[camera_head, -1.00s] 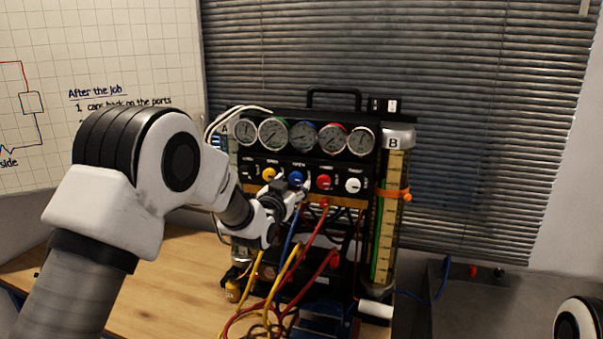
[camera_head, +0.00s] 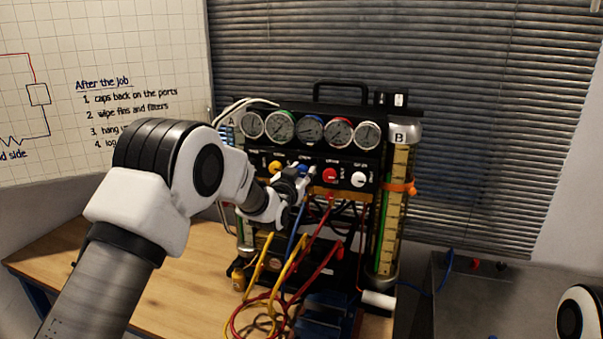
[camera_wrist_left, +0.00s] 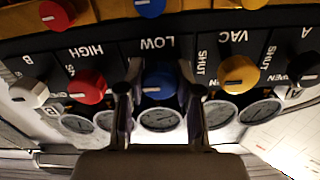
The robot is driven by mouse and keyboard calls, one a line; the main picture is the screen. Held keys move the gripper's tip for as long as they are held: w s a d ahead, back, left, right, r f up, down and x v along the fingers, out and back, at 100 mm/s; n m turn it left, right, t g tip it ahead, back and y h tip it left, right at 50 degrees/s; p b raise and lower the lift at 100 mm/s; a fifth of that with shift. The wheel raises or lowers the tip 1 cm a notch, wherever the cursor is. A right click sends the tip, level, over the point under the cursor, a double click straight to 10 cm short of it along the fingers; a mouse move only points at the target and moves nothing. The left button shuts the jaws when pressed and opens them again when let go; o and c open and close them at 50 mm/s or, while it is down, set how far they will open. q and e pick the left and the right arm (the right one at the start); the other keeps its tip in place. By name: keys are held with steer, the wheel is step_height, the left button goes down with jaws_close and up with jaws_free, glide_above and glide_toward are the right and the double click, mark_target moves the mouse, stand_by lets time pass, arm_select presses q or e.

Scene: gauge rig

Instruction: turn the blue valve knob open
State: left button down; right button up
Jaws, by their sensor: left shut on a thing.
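In the head view my left gripper (camera_head: 298,180) is at the panel front and largely hides the blue knob. My right gripper is out of view; only part of my right arm shows at the lower right corner.
A yellow knob (camera_head: 274,167), a red knob (camera_head: 330,175) and a white knob (camera_head: 358,179) flank the blue one. Gauges (camera_head: 311,130) line the panel above. Yellow, blue and red hoses (camera_head: 319,232) hang in front. Cylinder B (camera_head: 394,210) stands at right.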

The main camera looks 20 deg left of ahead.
arm_select(q)
steer(key=shift+f, duration=0.1)
steer(key=n+b, duration=0.3)
steer(key=shift+f, duration=0.15)
steer(key=n+b, duration=0.3)
steer(key=n, duration=0.2)
steer(key=n+b, duration=0.2)
steer(key=n, duration=0.3)
steer(key=n+b, duration=0.1)
steer(key=n, duration=0.3)
steer(key=shift+n, duration=0.4)
steer(key=c, duration=0.8)
jaws_free()
steer(key=shift+r, duration=0.2)
steer(key=shift+o, duration=0.2)
steer(key=shift+s, duration=0.1)
